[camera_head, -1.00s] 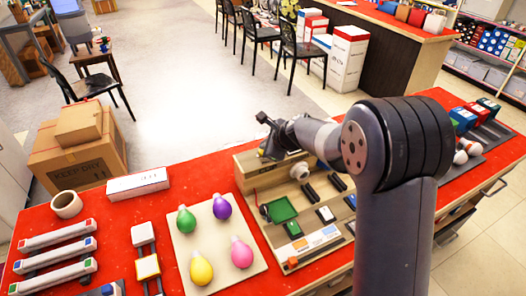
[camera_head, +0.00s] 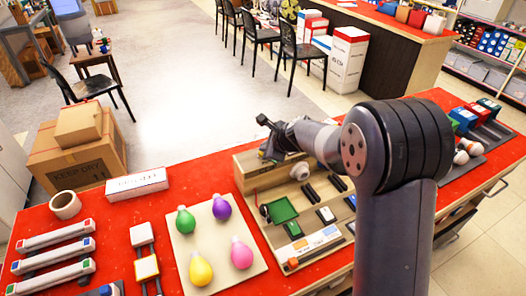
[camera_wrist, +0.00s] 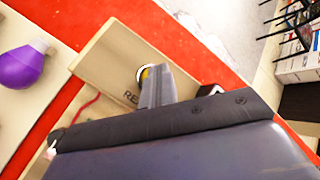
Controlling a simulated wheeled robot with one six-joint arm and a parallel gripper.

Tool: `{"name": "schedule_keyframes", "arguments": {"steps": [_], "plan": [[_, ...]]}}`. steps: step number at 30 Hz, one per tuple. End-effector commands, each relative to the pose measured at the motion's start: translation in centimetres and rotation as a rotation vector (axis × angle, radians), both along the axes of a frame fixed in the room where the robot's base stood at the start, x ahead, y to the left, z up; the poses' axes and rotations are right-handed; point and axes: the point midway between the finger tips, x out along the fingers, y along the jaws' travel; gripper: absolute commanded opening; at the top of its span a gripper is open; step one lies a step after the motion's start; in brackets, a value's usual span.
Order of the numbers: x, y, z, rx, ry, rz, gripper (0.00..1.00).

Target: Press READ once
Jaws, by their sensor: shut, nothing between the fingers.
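A beige wooden panel box (camera_head: 262,177) stands on the red counter. In the wrist view its face (camera_wrist: 112,62) carries dark letters "RE" (camera_wrist: 130,97), the rest hidden behind my gripper. A round yellow button with a pale rim (camera_wrist: 141,74) shows beside the letters, partly covered by my fingers. My gripper (camera_wrist: 157,80) is shut and empty, its tip overlapping the button in this view. I cannot tell whether it touches. In the head view my gripper (camera_head: 267,152) is at the upper part of the box, and the button is hidden.
A board with several coloured bulbs (camera_head: 215,252) lies left of the box. A green tray (camera_head: 282,210) and small black parts lie in front of the box.

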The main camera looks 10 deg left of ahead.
Motion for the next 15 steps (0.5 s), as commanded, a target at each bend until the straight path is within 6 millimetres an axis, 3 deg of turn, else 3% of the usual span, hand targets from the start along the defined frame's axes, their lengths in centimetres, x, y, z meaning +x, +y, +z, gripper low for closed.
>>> {"name": "schedule_keyframes", "arguments": {"steps": [7, 15], "plan": [[0.0, 0.0, 0.2, -0.001, 0.001, 0.000, 0.00], [0.0, 0.0, 1.7, 0.000, 0.001, 0.001, 0.00]]}}
